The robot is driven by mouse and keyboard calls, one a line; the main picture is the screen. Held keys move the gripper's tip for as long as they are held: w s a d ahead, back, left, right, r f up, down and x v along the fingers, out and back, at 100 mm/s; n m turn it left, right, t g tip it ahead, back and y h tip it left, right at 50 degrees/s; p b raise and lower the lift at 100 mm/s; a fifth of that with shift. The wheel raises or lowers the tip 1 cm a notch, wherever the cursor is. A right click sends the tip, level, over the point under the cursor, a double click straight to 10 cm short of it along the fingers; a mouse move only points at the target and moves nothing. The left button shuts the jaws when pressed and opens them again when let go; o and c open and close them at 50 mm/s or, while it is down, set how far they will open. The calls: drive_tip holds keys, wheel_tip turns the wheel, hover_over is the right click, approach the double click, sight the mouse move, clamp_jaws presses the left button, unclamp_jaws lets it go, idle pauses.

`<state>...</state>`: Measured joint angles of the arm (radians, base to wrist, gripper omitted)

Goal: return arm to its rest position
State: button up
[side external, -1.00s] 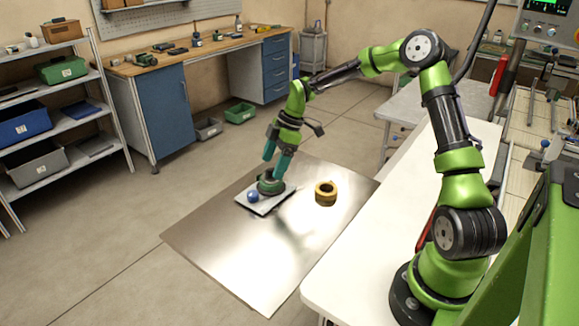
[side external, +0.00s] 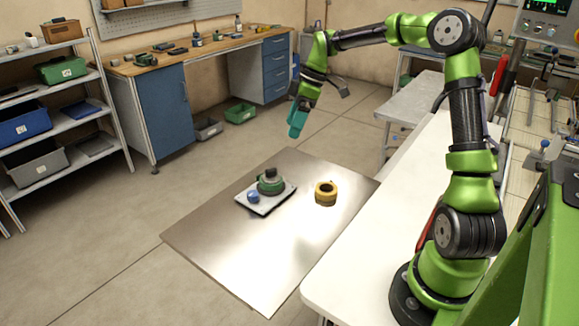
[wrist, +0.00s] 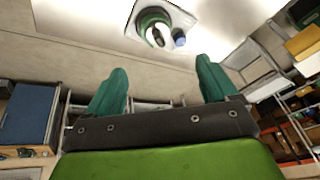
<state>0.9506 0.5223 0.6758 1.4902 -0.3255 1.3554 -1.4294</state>
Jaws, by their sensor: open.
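My gripper (side external: 297,122) is raised well above the metal sheet (side external: 225,245) in the side view, apart from everything. In the wrist view my gripper (wrist: 160,85) shows two teal fingers spread wide with nothing between them. A green tape reel (side external: 270,182) sits on a small white tray (side external: 281,200) on the sheet. A blue ball (side external: 253,197) is at the tray's left side, by the reel. The wrist view also shows the reel (wrist: 153,18), the ball (wrist: 179,37) and the tray (wrist: 132,33) near its top edge.
A yellow tape roll (side external: 326,193) lies on the sheet to the right of the tray. A white table (side external: 350,255) runs along the right under my base. A workbench (side external: 165,110) and a shelf rack (side external: 108,100) stand behind. The air around my gripper is clear.

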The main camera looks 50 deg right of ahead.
drive_tip(key=s+a+r+m+t+h, duration=0.1)
drive_tip(key=s+a+r+m+t, duration=0.1)
drive_tip(key=s+a+m, duration=0.3)
drive_tip(key=s+a+r+m+t, duration=0.2)
drive_tip(key=s+a+r+m, duration=0.2)
drive_tip(key=s+a, duration=0.9)
drive_tip(key=s+m, duration=0.2)
drive_tip(key=s, duration=0.1)
drive_tip(key=shift+m+t+h, duration=0.3)
drive_tip(key=shift+t+h, duration=0.1)
